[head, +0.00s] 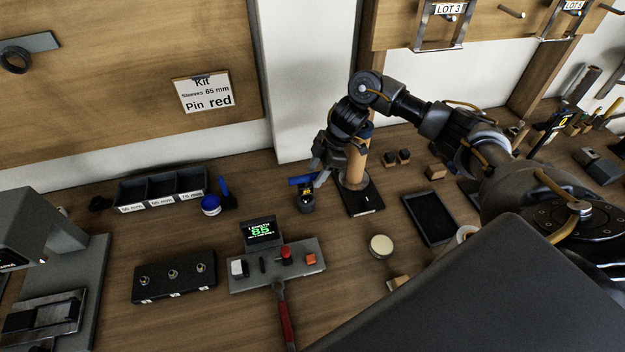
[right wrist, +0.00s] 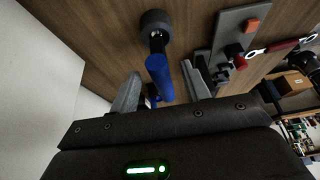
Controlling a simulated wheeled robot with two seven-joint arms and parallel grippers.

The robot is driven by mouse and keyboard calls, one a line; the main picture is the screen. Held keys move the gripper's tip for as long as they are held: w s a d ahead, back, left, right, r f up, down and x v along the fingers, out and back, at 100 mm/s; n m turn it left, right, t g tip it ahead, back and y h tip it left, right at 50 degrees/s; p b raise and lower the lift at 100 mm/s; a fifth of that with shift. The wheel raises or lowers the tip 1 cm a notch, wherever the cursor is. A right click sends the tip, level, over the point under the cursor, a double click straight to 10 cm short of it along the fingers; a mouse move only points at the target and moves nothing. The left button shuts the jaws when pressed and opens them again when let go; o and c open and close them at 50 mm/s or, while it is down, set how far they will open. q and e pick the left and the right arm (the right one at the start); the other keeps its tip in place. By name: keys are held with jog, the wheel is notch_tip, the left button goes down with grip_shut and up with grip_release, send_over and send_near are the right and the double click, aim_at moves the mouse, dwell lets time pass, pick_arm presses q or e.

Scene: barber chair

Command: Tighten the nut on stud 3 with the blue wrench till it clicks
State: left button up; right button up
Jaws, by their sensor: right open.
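A blue-handled tool (head: 300,181), which looks like the blue wrench, stands in a dark round holder (head: 306,204). In the right wrist view its blue handle (right wrist: 160,80) points toward my camera, between the fingers. My right gripper (head: 318,172) is open beside the handle; I cannot tell whether a finger touches it. A black block (head: 174,284) with three studs lies front left of the tool. Its stud numbers are too small to read, so I cannot tell which is stud 3. My left gripper is out of view.
A grey panel (head: 300,276) with buttons and a green display reading 85 (head: 261,230) stands right of the block. A red-handled wrench (head: 286,318) lies before it. A wooden post (head: 354,165) rises close behind my right gripper. A three-bin tray (head: 160,188) is left.

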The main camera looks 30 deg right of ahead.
jog(key=v, duration=0.7)
jog(key=shift+d, duration=0.1)
